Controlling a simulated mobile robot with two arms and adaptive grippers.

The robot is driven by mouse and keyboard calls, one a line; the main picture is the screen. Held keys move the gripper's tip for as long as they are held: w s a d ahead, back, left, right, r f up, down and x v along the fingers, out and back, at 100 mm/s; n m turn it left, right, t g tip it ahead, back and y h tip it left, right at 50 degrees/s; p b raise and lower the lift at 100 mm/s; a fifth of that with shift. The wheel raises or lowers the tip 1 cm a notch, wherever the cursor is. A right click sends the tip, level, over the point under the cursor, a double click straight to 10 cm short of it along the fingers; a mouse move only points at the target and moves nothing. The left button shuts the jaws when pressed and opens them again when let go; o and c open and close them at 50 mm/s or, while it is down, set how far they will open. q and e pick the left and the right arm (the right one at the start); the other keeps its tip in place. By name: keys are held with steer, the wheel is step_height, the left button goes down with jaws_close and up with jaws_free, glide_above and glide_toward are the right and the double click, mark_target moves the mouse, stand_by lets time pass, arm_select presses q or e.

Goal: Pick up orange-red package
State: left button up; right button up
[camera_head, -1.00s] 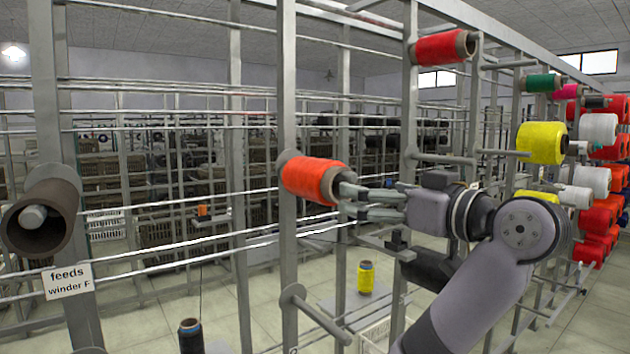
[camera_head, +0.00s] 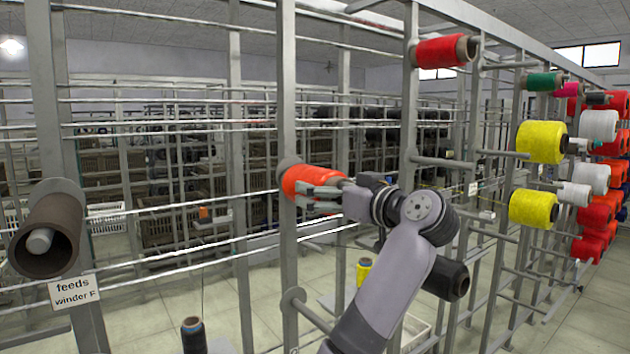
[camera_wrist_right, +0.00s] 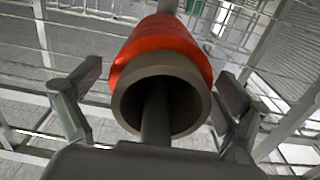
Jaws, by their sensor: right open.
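The orange-red package (camera_head: 318,175) sits on a peg of the grey rack, on the post left of the picture's middle. In the right wrist view the package (camera_wrist_right: 167,52) shows its brown tube end (camera_wrist_right: 122,105) facing me, with the grey peg (camera_wrist_right: 156,108) running through the tube. My right gripper (camera_head: 305,190) is at the package's near end. Its two fingers (camera_wrist_right: 160,92) are open, one on each side of the package, with gaps visible. My left gripper is not in view.
A bare brown tube (camera_head: 50,235) sits on a peg at the left above a "feeds winder F" sign (camera_head: 74,291). An empty peg (camera_head: 318,315) juts out below the package. A red package (camera_head: 440,51) and yellow packages (camera_head: 540,142) hang on the rack to the right.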

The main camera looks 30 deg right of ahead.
steer(key=shift+w, duration=0.2)
steer(key=shift+c, duration=0.5)
steer(key=c, duration=1.2)
steer(key=shift+c, duration=0.5)
steer(key=shift+r, duration=0.1)
